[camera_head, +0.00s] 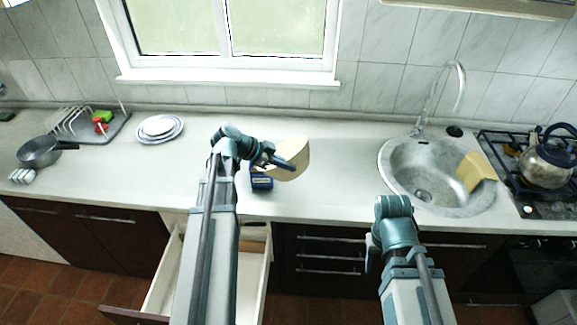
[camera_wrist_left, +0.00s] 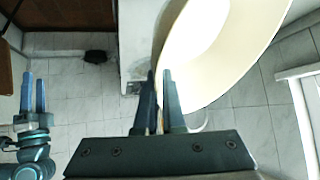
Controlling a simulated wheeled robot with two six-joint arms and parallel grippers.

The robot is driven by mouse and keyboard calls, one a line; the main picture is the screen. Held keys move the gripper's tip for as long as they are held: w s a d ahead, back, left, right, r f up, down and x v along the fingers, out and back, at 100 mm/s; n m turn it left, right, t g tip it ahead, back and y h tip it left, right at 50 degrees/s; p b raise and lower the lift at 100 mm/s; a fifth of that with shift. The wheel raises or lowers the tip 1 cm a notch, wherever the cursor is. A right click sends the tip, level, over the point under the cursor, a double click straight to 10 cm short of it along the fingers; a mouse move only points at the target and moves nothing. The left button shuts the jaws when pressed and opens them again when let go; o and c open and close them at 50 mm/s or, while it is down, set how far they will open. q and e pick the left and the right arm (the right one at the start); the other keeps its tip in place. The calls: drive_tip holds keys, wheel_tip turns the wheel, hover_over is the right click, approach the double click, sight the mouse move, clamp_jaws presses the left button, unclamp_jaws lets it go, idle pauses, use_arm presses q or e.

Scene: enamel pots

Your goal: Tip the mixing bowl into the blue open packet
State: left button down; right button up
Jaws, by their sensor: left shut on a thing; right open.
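The cream mixing bowl (camera_head: 294,157) is held above the counter, tilted on its side. My left gripper (camera_head: 277,162) is shut on its rim. In the left wrist view the bowl (camera_wrist_left: 235,45) fills the upper right, with its wall between the fingers of my left gripper (camera_wrist_left: 160,88). The blue open packet (camera_head: 262,182) stands on the counter just below and left of the bowl. The bowl and gripper partly cover it, and its inside cannot be made out. My right gripper (camera_wrist_left: 33,95) is open and empty in the left wrist view, away from the bowl.
Stacked plates (camera_head: 160,128), a dish rack (camera_head: 75,122) and a pan (camera_head: 40,151) are on the left. The sink (camera_head: 425,190) with a yellow cloth-like piece (camera_head: 475,170) and a stove with a kettle (camera_head: 548,162) are on the right. A drawer (camera_head: 255,250) is open below.

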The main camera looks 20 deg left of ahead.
use_arm(q)
drive_tip(key=shift+a+r, duration=0.15)
drive_tip(key=shift+r, duration=0.1)
drive_tip(key=shift+w+a+r, duration=0.1)
drive_tip(key=shift+a+r, duration=0.1)
drive_tip(key=shift+r, duration=0.05)
drive_tip(key=shift+a+r+h+p, duration=0.15)
drive_tip(key=shift+r+h+p, duration=0.05)
drive_tip(key=shift+h+p, duration=0.1)
drive_tip(key=shift+a+f, duration=0.1)
drive_tip(key=shift+w+a+n+h+b, duration=0.1)
drive_tip(key=shift+a+n+h+b, duration=0.2)
drive_tip(key=shift+a+h+b, duration=0.25)
drive_tip(key=shift+a+b, duration=0.25)
drive_tip(key=shift+b, duration=0.1)
drive_tip(key=shift+w+a+r+n+t+h+b, duration=0.15)
drive_tip(key=shift+a+r+n+h+b, duration=0.25)
drive_tip(key=shift+a+r+h, duration=0.45)
drive_tip(key=shift+w+a+r+n+t+h+b, duration=0.15)
drive_tip(key=shift+a+r+n+h+b, duration=0.25)
drive_tip(key=shift+a+r+h, duration=0.4)
